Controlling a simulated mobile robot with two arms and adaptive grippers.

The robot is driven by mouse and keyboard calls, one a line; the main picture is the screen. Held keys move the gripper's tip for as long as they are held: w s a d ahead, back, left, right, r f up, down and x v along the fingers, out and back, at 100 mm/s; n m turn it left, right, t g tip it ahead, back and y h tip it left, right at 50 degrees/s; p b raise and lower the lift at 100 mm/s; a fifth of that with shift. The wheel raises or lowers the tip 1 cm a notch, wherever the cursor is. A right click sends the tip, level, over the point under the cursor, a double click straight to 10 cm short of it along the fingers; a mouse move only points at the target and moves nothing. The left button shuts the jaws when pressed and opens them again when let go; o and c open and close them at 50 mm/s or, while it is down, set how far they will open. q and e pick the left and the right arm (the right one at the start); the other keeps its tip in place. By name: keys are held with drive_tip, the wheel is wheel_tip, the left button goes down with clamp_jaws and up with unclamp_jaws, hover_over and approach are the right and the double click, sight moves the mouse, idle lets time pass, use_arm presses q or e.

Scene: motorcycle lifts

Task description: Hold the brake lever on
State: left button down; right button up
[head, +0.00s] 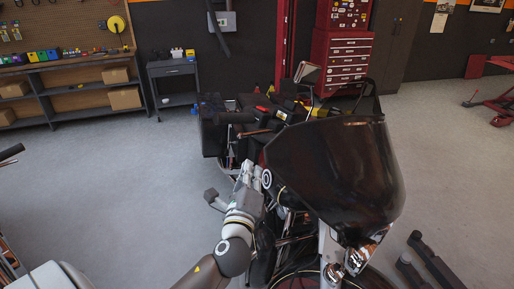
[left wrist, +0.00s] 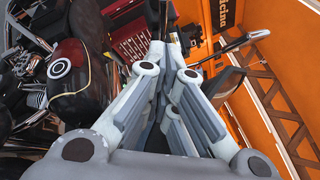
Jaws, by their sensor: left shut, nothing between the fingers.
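A dark motorcycle (head: 335,170) faces me in the head view, its black windscreen in front. The brake lever (head: 258,131) shows as a thin bar beside the black handlebar grip (head: 236,118). My left gripper (head: 256,172) is below the lever and grip in the head view, beside the fairing. In the left wrist view its fingers (left wrist: 168,45) are closed together and empty, apart from the lever. My right gripper is out of view.
A red tool chest (head: 345,62) stands behind the motorcycle. A small dark cart (head: 173,82) and shelves with boxes (head: 70,95) line the back left. Grey floor (head: 120,170) is open at the left. A dark lift part (head: 432,260) lies at the lower right.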

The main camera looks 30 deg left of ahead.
use_arm(q)
drive_tip(key=p, duration=0.4)
approach(258, 132)
drive_tip(key=f+x, duration=0.1)
drive_tip(key=x, duration=0.4)
drive_tip(key=shift+w+d+f, duration=0.15)
drive_tip(key=shift+w+f, duration=0.05)
drive_tip(key=shift+f, duration=0.05)
